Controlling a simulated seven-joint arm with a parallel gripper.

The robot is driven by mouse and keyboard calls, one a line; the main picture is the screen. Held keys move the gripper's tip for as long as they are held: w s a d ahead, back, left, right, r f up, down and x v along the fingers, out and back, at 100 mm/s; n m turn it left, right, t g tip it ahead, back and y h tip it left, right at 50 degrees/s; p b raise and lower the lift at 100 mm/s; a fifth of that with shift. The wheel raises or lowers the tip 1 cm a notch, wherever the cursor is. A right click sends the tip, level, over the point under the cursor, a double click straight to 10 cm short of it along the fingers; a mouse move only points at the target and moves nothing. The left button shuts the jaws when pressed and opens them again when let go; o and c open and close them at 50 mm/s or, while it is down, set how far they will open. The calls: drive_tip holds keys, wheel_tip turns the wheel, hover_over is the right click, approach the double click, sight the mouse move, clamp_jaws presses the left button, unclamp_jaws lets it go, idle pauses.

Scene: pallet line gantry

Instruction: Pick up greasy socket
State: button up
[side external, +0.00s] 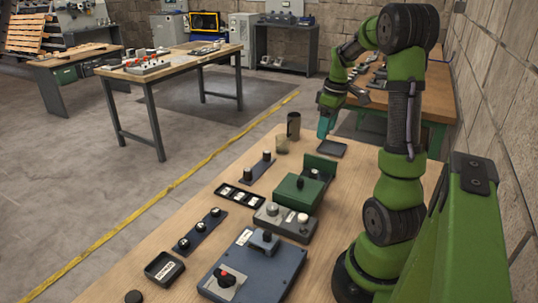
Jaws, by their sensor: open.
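I cannot tell for sure which item is the greasy socket. A dark upright cylinder (293,125) stands at the far end of the wooden bench, with a smaller pale beige-green cup (281,145) just in front of it. Several small dark round pieces with light tops stand on blue holders nearer the camera. My gripper (325,132) has teal fingers pointing down, to the right of the dark cylinder and beside a shallow dark tray (331,149). Its jaws are open; the gap between them is too small to see clearly, and I see nothing held.
A blue two-post holder (257,169), a black slotted tray (240,195), a green box (297,192), a grey knobbed box (286,221) and a large blue-grey box (275,266) crowd the bench. A labelled tray (165,269) sits front left.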

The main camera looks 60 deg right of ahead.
hover_over(314, 171)
drive_tip(key=f, duration=1.1)
drive_tip(key=shift+s+d+f, duration=0.25)
drive_tip(key=shift+s+f, duration=0.05)
drive_tip(key=shift+s, duration=0.1)
drive_tip(key=shift+w+a+f, duration=0.1)
drive_tip(key=shift+w+f, duration=0.05)
drive_tip(key=shift+f, duration=0.7)
drive_tip(key=shift+w+a+f, duration=0.1)
drive_tip(key=shift+w+f, duration=0.05)
drive_tip(key=shift+f, duration=0.75)
drive_tip(key=shift+w+f, duration=0.15)
drive_tip(key=shift+f, duration=0.7)
clamp_jaws()
drive_tip(key=shift+r, duration=0.1)
